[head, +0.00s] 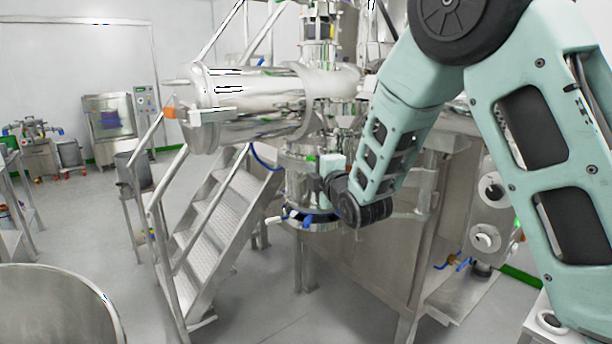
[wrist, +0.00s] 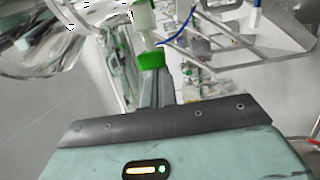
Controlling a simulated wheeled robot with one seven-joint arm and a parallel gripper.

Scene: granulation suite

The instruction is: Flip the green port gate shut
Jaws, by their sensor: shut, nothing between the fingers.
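The green port gate (wrist: 152,60) shows in the wrist view as a bright green piece at the lower end of a pale, upright port tube (wrist: 143,20). My gripper (wrist: 156,74) is shut and empty, its dark fingers together and their tips right at the green piece. I cannot tell whether they touch it. In the head view a small green part (head: 311,158), likely the gate, shows on the steel vessel just left of my pale green hand. My fingers are hidden there. Whether the gate stands open or shut is not clear.
Steel stairs with handrails (head: 215,230) stand left of the vessel. A large steel cabinet (head: 385,240) is behind and right of my wrist. A round steel bin (head: 55,305) stands at lower left. Open floor lies to the left.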

